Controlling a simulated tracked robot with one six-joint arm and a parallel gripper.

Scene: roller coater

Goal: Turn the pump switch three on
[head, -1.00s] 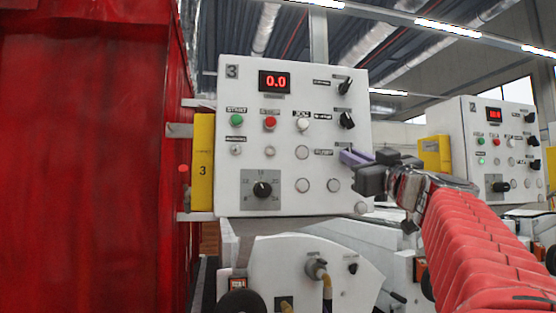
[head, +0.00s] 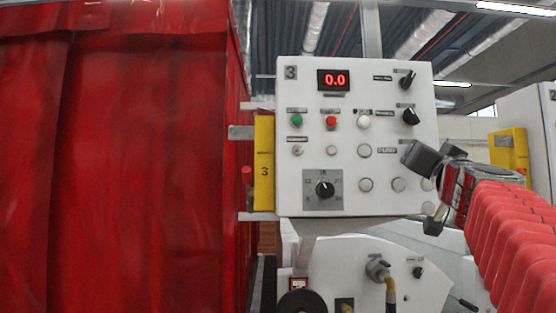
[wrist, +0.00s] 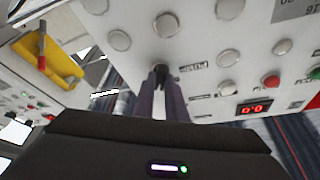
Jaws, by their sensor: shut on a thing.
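The white control panel numbered 3 (head: 350,180) faces me in the head view, with a red 0.0 display and rows of buttons and knobs. The pump label shows at its right side, but my gripper and wrist cover the switch beside it in the head view. In the wrist view, the dark pump switch knob (wrist: 161,70) sits between the tips of the purple fingers. My gripper (wrist: 161,80) is shut on this knob, against the panel. The knob's on or off position cannot be read.
Two black rotary knobs sit above at the panel's upper right (head: 408,78). A black dial (head: 323,189) is lower left. A red curtain (head: 120,160) fills the left. A yellow holder (head: 264,163) hangs at the panel's left edge. Pipes and a hose (head: 388,285) lie below.

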